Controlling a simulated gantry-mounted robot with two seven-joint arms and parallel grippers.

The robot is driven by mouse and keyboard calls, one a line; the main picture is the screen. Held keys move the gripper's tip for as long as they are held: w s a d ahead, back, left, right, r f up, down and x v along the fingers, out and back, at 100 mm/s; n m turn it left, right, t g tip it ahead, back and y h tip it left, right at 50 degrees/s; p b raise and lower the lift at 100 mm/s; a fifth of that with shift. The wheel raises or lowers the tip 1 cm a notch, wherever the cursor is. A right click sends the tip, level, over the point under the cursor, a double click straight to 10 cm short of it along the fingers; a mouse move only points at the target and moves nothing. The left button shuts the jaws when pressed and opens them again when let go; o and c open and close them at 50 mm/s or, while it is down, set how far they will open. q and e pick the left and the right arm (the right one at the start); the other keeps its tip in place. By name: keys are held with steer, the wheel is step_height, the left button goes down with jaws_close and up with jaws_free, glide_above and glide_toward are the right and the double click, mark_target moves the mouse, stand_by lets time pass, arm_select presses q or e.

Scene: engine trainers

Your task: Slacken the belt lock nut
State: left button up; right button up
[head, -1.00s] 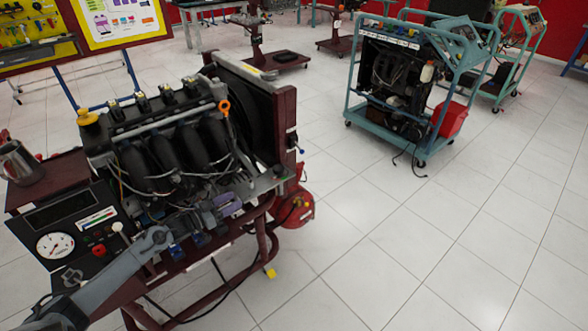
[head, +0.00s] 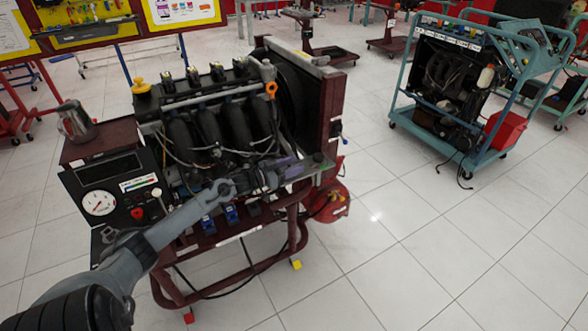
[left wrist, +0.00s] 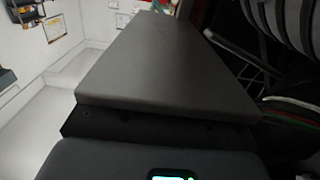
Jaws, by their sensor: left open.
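The engine trainer (head: 225,125) stands left of centre in the head view, with black intake pipes on top and a dark red frame. The belt lock nut cannot be made out in either view. My left arm reaches in from the lower left, and my left gripper (head: 265,180) is at the engine's lower front, beside a purple part (head: 285,163). It is open; its fingertips are hard to separate from the engine, and contact cannot be told. In the left wrist view a dark flat block (left wrist: 165,75) fills the middle, with wires (left wrist: 290,120) at its right. My right gripper is out of view.
A gauge panel (head: 100,203) and a metal jug (head: 75,122) are at the trainer's left. A red round part (head: 330,203) sits low at its right. A teal engine cart (head: 455,85) stands further right. The tiled floor (head: 430,260) at right is clear.

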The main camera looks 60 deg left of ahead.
arm_select(q)
steer(key=shift+w, duration=0.4)
steer(key=shift+c, duration=0.5)
